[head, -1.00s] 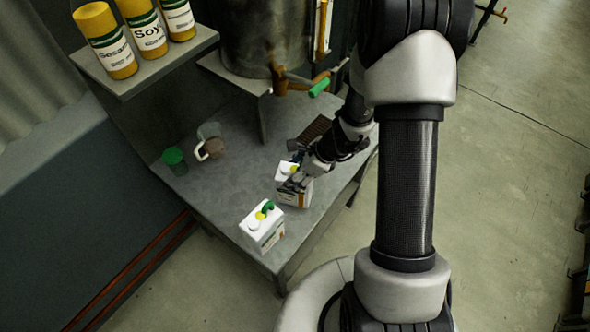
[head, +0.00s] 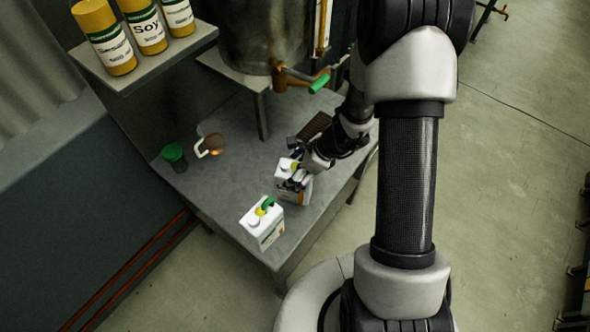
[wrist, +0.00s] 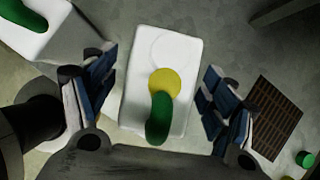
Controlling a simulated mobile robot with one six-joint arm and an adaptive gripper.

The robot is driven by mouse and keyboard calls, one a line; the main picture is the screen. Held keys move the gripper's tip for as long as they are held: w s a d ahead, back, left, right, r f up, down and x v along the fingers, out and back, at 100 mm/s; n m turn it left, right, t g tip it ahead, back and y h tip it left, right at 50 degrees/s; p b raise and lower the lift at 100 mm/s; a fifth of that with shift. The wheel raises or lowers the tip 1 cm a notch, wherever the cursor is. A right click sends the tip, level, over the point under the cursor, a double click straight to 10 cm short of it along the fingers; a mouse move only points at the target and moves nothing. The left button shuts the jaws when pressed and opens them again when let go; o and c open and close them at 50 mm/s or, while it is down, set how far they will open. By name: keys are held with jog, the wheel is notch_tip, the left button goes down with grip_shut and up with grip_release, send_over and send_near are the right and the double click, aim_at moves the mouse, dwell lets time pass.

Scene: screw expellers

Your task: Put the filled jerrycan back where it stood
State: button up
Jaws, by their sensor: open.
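One white jerrycan (head: 282,188) with a yellow cap and an orange-marked label stands upright on the grey metal table, in front of the brown grate. My gripper (head: 298,181) is at its top, partly hiding it. In the wrist view the same jerrycan (wrist: 158,45), with its yellow cap and green handle, lies between my open fingers, with a gap visible on each side. A second white jerrycan (head: 263,228) with a green handle and yellow cap stands nearer the table's front corner; it also shows in the wrist view's upper left (wrist: 38,35). Fill levels cannot be seen.
A large tank (head: 262,42) with a green-handled tap (head: 319,84) stands behind the brown grate (head: 315,126). A green cup (head: 173,154) and a mug (head: 213,143) stand at the table's left. Bottles (head: 146,27) stand on a shelf. The table's middle is clear.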

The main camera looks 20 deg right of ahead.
jog(key=shift+r, duration=0.1)
jog(key=shift+d+r+p, duration=0.1)
jog(key=shift+r+p, duration=0.2)
jog(key=p+v, duration=0.5)
jog(key=v, duration=0.6)
jog(key=s+a+r+n, duration=0.2)
jog(key=a+r+n, duration=0.2)
jog(key=r+n, duration=0.5)
jog(key=s+r+n+t+h, duration=0.1)
jog(key=s+r+n+h, duration=0.4)
jog(key=s+r+n, duration=1)
jog(key=shift+s+a+r+t, duration=0.3)
jog(key=shift+s+a+r, duration=0.15)
jog(key=shift+s+r, duration=0.4)
jog(key=shift+f, duration=0.2)
